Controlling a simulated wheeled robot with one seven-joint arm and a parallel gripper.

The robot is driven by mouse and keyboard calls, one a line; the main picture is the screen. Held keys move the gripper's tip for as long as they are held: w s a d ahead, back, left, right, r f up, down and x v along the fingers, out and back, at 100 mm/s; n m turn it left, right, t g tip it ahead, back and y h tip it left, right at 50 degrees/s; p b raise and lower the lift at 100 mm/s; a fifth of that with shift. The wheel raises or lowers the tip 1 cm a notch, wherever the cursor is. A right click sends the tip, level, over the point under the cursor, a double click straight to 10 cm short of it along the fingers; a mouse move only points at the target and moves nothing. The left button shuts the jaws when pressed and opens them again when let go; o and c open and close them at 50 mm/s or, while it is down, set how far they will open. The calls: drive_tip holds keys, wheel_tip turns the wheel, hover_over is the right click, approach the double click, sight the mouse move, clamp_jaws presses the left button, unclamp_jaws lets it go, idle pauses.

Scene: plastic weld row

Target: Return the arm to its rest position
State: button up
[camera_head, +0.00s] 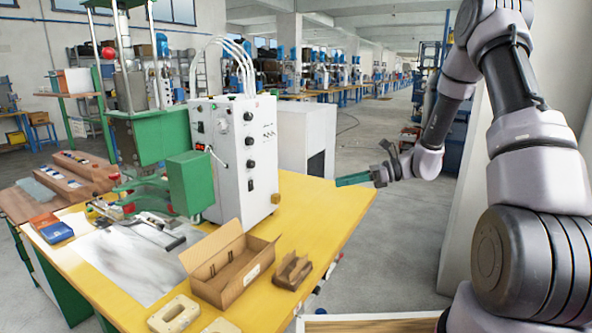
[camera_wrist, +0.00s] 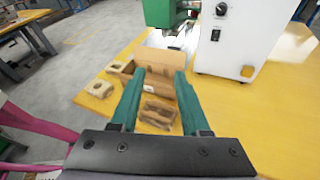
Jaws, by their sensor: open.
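My gripper (camera_head: 347,180) reaches in from the right in the head view, beside the right edge of the yellow table (camera_head: 330,215). In the wrist view its two green fingers (camera_wrist: 160,74) stand apart with nothing held between them. The open cardboard box (camera_head: 225,275) and a small brown cardboard piece (camera_head: 292,270) lie on the table, apart from the fingers. In the wrist view the small piece (camera_wrist: 158,114) shows between and beyond the fingers, with the box (camera_wrist: 168,58) behind it. My arm is bent and raised along the right side of the head view.
A green press (camera_head: 190,180) and a white control unit (camera_head: 235,160) stand on the table, left of my gripper. Beige blocks (camera_head: 174,313) lie at the table's front. A pale wall stands behind my arm at right. Open grey floor (camera_head: 400,230) lies right of the table.

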drive_tip(key=s+d+r+n+t+h, duration=0.2)
drive_tip(key=s+d+r+n+h, duration=0.1)
drive_tip(key=s+r, duration=0.5)
drive_tip(key=s+d+r+n+t+h, duration=0.1)
drive_tip(key=s+d+r+n+h, duration=0.3)
drive_tip(key=s+r+n, duration=0.4)
drive_tip(key=s+d+r+n+t+h, duration=0.2)
drive_tip(key=s+r+n+h, duration=0.3)
drive_tip(key=s+r, duration=0.3)
drive_tip(key=shift+s+d+r+n+t+h, duration=0.35)
drive_tip(key=shift+s+d+n, duration=0.3)
drive_tip(key=shift+s, duration=0.25)
